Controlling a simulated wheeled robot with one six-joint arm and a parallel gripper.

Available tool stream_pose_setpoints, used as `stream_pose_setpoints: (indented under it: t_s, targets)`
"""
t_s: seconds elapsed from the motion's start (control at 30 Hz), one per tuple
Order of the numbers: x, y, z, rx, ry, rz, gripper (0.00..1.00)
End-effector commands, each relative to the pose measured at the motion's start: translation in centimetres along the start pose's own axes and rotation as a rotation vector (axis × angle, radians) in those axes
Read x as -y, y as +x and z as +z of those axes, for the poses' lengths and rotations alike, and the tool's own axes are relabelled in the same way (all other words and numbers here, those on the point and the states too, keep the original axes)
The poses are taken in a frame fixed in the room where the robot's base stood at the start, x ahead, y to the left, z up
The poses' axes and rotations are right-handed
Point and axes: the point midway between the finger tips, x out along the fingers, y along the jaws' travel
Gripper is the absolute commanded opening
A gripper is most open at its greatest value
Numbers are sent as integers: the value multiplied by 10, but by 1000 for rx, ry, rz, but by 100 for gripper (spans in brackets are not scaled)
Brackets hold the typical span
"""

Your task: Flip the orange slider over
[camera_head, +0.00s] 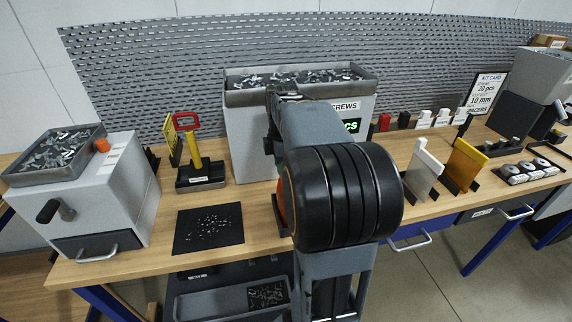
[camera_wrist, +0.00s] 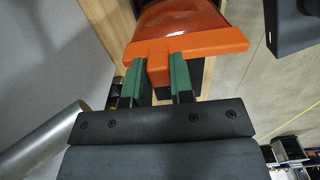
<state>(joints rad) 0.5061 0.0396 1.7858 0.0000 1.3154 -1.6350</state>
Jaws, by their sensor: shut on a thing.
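In the wrist view, my gripper (camera_wrist: 160,78) has its two green fingertips closed on the stem of an orange part, which I take to be the orange slider (camera_wrist: 208,45). The slider has a straight orange bar with a curved, glossy red-orange body beyond it. In the head view only a sliver of orange (camera_head: 281,204) shows at the left edge of my arm's black joint. My gripper is hidden behind my arm there. I cannot tell whether the slider touches anything below it.
The grey screws dispenser (camera_head: 250,140) stands behind my arm. A grey machine (camera_head: 110,200) with a screw tray and a small orange knob (camera_head: 102,145) is at the left. A black mat (camera_head: 185,242) with small parts lies on the wooden bench. White and yellow plates (camera_head: 465,165) stand at the right.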

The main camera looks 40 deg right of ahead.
Motion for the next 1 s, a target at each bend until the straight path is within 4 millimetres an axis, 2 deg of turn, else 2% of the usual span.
stream_pose_setpoints:
  t_s: [0.1,0.13,0.4,0.63,0.73,0.87,1.0]
  targets:
    - [0,0,0,0,0,0,0]
    - [0,0,0,0,-1,0,25]
    - [0,0,0,0,0,-1,49]
    - [0,-1,0,0,0,0,49]
    - [0,-7,0,0,0,0,49]
    - [0,-27,0,0,0,4,49]
    - [0,-56,0,0,0,3,49]
